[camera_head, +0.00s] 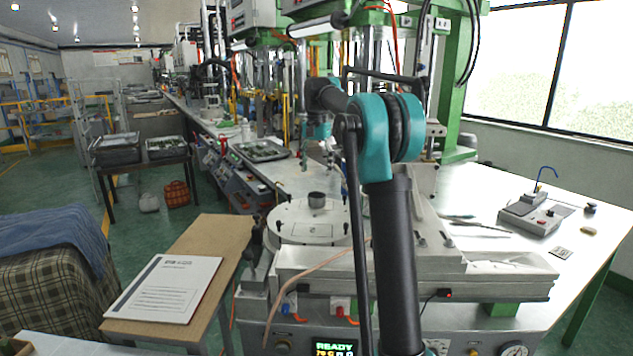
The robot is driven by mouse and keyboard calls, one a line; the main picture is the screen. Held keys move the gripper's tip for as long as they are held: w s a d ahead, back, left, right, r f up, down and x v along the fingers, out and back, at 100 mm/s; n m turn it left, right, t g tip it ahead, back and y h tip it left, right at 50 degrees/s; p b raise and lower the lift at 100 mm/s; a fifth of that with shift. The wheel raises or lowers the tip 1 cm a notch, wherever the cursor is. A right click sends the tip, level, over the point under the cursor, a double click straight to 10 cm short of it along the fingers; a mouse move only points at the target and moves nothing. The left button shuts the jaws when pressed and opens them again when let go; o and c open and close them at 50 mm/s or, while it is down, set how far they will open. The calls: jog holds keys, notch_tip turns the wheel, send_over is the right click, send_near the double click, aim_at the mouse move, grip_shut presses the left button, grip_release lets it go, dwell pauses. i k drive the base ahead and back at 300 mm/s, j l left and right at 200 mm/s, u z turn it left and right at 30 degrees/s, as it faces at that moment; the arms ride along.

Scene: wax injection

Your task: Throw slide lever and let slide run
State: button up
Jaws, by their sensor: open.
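The wax injection machine stands in front of me, with a grey slide bed (310,262) and a round white plate (292,226) behind it. A small dark-knobbed lever (256,226) stands at the left of the bed; I cannot tell for sure that it is the slide lever. My teal and black arm rises across the middle and bends away over the machine. My gripper (333,158) is small and partly hidden beyond the arm, above the bench behind the round plate. It is open and apart from the dark-knobbed lever. My arm hides part of the bed.
A wooden side table (222,240) with a printed sheet (165,287) stands at the left. A grey device (536,214) is on the white bench at right. A lit READY display (334,348) is low in front.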

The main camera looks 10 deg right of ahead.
aim_at(247, 255)
jog(key=k, duration=1.5)
